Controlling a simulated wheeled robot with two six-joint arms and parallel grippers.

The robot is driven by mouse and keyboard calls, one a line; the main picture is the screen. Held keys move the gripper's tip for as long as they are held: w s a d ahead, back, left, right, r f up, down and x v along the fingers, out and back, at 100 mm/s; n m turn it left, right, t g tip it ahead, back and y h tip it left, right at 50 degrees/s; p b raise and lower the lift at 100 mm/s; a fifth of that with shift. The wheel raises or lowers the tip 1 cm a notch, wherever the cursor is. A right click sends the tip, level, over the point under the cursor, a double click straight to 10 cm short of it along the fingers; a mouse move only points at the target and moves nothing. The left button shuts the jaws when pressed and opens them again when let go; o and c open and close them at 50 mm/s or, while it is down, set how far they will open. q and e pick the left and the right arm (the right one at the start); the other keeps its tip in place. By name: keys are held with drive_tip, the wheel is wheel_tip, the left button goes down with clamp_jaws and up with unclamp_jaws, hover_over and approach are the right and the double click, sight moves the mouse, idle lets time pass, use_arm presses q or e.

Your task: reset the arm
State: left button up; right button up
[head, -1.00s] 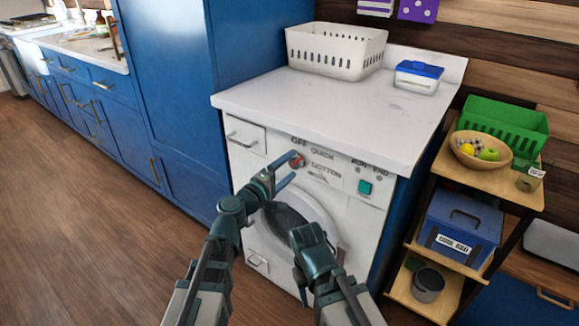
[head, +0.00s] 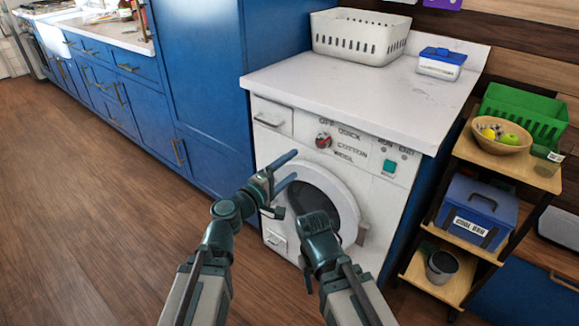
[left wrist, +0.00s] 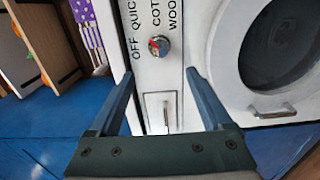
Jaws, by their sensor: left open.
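My left gripper (head: 289,168) is open and empty in front of the washing machine (head: 272,148), below and left of its red dial (head: 323,141). In the left wrist view the two fingers (left wrist: 158,85) stand wide apart, with the dial (left wrist: 159,46) beyond them and the detergent drawer (left wrist: 160,110) showing between them. My right arm ends low in front of the round door (head: 340,195); its fingers are hidden from the head camera. The door looks closed.
A white basket (head: 357,38) and a blue-lidded box (head: 441,64) stand on the worktop (head: 350,85). On the right, a shelf rack (head: 505,162) holds a green crate (head: 540,118), a fruit bowl (head: 502,145), a blue cool box (head: 475,212) and a grey pot (head: 441,267). The floor (head: 90,190) at left is clear.

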use_arm(q)
drive_tip(key=s+d+f+m+g, duration=0.1)
drive_tip(key=s+f+m+g, duration=0.3)
drive_tip(key=f+m+g, duration=0.4)
drive_tip(key=s+a+f+m+g+y, duration=0.1)
drive_tip(key=s+a+f+g+y, duration=0.2)
drive_tip(key=s+a+f+y, duration=0.35)
drive_tip(key=s+a+f+m+g+y, duration=0.25)
drive_tip(key=s+a+f+y, duration=0.2)
drive_tip(key=a+f, duration=0.35)
drive_tip(key=s+d+r+m+g+y+p, duration=0.1)
drive_tip(key=s+d+r+m, duration=0.15)
drive_tip(key=s+d, duration=0.55)
wheel_tip(320, 180, up, 28)
drive_tip(key=w+d+p, duration=0.1)
drive_tip(key=w+p, duration=0.1)
drive_tip(key=p, duration=2.7)
drive_tip(key=shift+w+d+r, duration=0.15)
drive_tip(key=shift+w+d, duration=0.1)
drive_tip(key=shift+d, duration=0.05)
